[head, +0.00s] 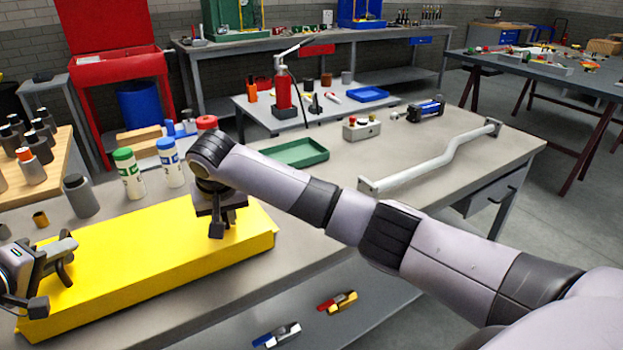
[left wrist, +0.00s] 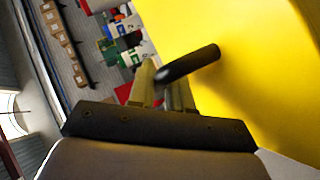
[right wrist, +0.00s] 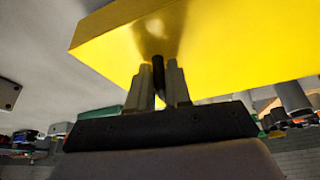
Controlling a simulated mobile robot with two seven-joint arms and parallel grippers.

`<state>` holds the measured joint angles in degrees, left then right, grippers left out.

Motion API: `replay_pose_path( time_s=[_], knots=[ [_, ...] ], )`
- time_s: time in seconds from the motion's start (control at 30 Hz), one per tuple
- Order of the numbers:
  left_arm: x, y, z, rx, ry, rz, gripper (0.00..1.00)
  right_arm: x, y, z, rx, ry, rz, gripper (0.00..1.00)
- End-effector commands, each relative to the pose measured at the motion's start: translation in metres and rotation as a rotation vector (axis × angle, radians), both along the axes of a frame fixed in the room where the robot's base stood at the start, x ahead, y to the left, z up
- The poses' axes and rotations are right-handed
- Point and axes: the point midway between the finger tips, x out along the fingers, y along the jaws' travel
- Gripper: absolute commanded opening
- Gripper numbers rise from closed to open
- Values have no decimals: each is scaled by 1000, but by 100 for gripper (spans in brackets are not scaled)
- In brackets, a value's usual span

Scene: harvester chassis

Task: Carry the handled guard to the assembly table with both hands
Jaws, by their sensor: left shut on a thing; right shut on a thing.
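The handled guard (head: 150,262) is a long yellow box-like cover at the lower left of the head view. My left gripper (head: 52,278) is at its left end, shut on a dark bar handle that also shows in the left wrist view (left wrist: 195,65). My right gripper (head: 216,225) is towards its right end, shut on another dark handle (right wrist: 158,72). The guard fills much of both wrist views, as the yellow surface (left wrist: 245,85) and (right wrist: 210,50). I cannot tell whether it rests on the grey table (head: 330,225) or hangs just above it.
White bottles with green and blue caps (head: 130,175) (head: 171,163) and a grey bottle (head: 80,197) stand close behind the guard. A green tray (head: 295,153), a control box (head: 361,128) and a bent white bar (head: 430,160) lie further right. Tools (head: 337,302) lie on the lower shelf.

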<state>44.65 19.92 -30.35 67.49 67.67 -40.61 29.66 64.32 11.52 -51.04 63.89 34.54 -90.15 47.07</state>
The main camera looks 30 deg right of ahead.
Motion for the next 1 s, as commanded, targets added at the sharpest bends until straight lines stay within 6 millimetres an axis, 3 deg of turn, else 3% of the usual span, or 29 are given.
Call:
replay_pose_path(
  time_s=[0.03,0.07,0.1,0.13,0.57,1.0],
  knots=[
    [3,4,3,-4,-14,9,0,3,-3,1,-3,-11,-7,0],
    [1,4,-2,3,-2,7,26,1,-4,-2,-5,-2,-7,25],
    [1,4,-2,3,-2,7,39,1,-4,-1,-5,-2,-7,38],
    [1,4,-2,3,-1,7,45,1,-4,-1,-5,-1,-7,44],
    [-4,5,1,1,-1,2,45,0,-1,-1,-1,-1,-1,44],
    [-46,42,24,3,-1,4,45,0,0,-1,0,0,0,44]
  ],
)
